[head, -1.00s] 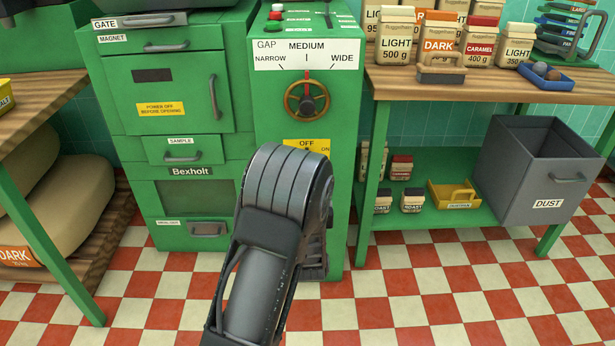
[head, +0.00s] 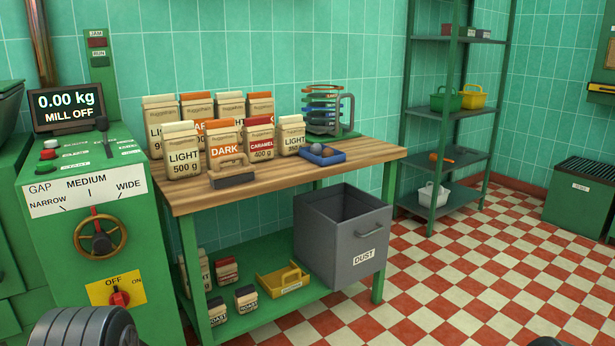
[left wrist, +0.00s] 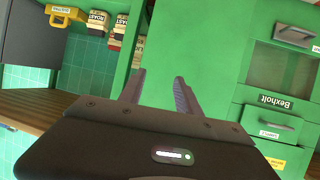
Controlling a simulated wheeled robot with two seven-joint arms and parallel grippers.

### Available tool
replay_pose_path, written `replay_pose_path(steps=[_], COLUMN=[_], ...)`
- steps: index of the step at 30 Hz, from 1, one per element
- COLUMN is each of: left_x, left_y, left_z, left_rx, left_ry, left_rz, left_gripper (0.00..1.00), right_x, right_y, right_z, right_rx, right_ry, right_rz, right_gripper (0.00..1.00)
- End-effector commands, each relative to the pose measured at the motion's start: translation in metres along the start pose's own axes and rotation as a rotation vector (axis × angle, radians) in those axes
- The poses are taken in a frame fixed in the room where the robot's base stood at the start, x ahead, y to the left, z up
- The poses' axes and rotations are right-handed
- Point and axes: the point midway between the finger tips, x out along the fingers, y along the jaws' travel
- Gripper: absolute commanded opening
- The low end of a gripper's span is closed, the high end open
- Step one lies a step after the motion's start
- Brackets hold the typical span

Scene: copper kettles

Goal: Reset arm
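My left gripper (left wrist: 158,93) shows in the left wrist view with its two fingers apart and nothing between them. It is in front of the green mill (left wrist: 215,50), with no contact visible. In the head view a dark rounded part of my own arm shows at the bottom left, in front of the mill (head: 95,180); the gripper itself is out of that view. My right gripper is in neither view.
A wooden-topped bench (head: 370,155) holds several coffee bags, a blue tray (head: 322,154) and a rack (head: 325,108). A green shelf unit (head: 458,115) stands behind; the checkered floor (head: 480,270) at right is mostly clear.

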Motion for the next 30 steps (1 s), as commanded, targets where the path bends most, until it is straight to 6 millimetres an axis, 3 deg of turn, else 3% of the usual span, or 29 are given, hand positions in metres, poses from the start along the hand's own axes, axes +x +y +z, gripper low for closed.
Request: replay_pose_path(steps=[1,3,5,9,12,15,21,22,23,24,30], left_x=[-0.007,-0.024,-0.044,-0.104,-0.147,-0.186,-0.26,-0.264,-0.262,-0.27,-0.292], left_y=[0.014,0.034,0.05,0.077,0.088,0.098,0.115,0.115,0.108,0.112,0.115], left_z=[0.036,0.087,0.132,0.218,0.261,0.292,0.335,0.34,0.338,0.317,0.276], left_rx=[0.013,0.033,0.052,0.093,0.113,0.127,0.1,0.074,0.055,0.068,0.074], left_ry=[-0.102,-0.253,-0.385,-0.663,-0.82,-0.945,-1.139,-1.159,-1.162,-1.155,-1.159], left_rz=[0.039,0.098,0.147,0.253,0.315,0.37,0.47,0.465,0.445,0.455,0.46], left_gripper=[0.4,0.4,0.4,0.4,0.4,0.4,0.4,0.4,0.4,0.4,0.4], right_x=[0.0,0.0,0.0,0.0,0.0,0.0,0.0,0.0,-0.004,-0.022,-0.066], right_y=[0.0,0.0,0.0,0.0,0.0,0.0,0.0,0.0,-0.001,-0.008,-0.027], right_z=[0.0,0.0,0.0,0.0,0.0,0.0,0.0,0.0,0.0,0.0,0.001], right_rx=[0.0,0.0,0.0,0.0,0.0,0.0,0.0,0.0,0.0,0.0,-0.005], right_ry=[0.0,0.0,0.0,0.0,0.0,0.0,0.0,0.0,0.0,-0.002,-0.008], right_rz=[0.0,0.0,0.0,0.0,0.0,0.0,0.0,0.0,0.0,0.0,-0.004], right_gripper=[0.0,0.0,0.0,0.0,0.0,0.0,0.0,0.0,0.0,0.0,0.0])
